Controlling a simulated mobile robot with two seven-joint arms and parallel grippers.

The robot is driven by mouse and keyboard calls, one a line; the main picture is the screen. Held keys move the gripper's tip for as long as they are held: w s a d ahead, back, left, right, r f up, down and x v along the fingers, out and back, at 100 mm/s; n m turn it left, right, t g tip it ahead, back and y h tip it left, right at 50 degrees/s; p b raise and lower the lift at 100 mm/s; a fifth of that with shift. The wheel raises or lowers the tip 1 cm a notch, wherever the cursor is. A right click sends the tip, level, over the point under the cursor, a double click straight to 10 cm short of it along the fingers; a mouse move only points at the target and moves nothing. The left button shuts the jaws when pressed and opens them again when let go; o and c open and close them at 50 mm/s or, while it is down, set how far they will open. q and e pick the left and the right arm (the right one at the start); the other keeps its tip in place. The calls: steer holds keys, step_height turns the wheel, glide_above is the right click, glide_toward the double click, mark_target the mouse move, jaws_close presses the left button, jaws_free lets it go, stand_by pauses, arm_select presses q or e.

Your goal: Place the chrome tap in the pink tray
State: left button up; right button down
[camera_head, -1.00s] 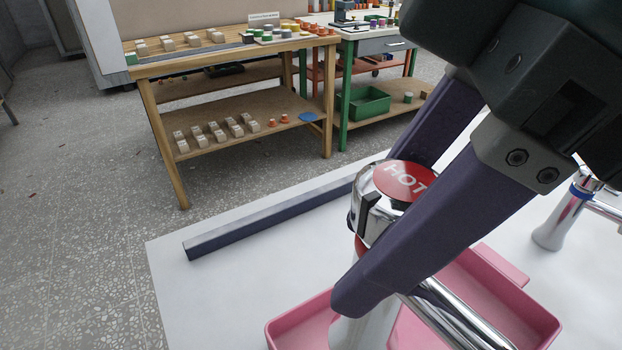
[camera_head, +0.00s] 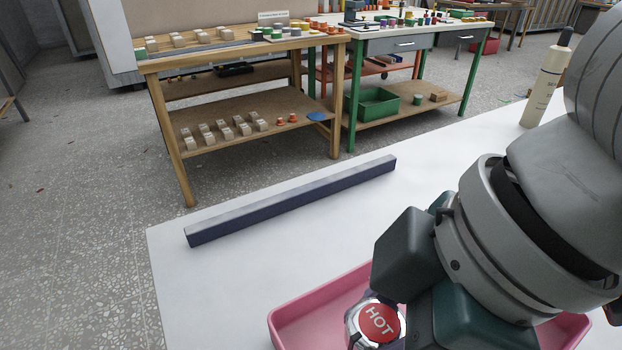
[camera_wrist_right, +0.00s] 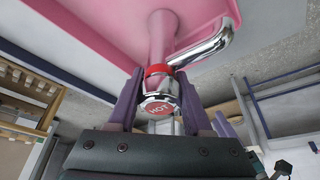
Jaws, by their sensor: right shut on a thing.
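The chrome tap with a red HOT cap (camera_head: 378,323) is at the bottom of the head view, inside the outline of the pink tray (camera_head: 318,303). In the wrist view the tap's cap (camera_wrist_right: 158,108), red ring and bent spout (camera_wrist_right: 208,46) show, with its column reaching toward the pink tray floor (camera_wrist_right: 100,25). I cannot tell whether its foot touches the floor. My right gripper (camera_wrist_right: 160,90) is shut on the tap, one finger on each side just below the cap. My wrist hides much of the tray in the head view. My left gripper is out of view.
A long dark blue bar (camera_head: 295,203) lies on the white table (camera_head: 200,285) behind the tray. A cream bottle (camera_head: 547,88) stands at the back right. Wooden (camera_head: 240,105) and green-legged (camera_head: 410,105) benches with small goods stand beyond. The table's left part is clear.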

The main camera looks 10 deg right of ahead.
steer(key=shift+c, duration=1.6)
jaws_free()
steer(key=shift+d+r, duration=0.1)
steer(key=shift+r, duration=0.35)
steer(key=p+v, duration=0.3)
steer(key=v, duration=0.8)
steer(key=shift+s+d+r, duration=0.1)
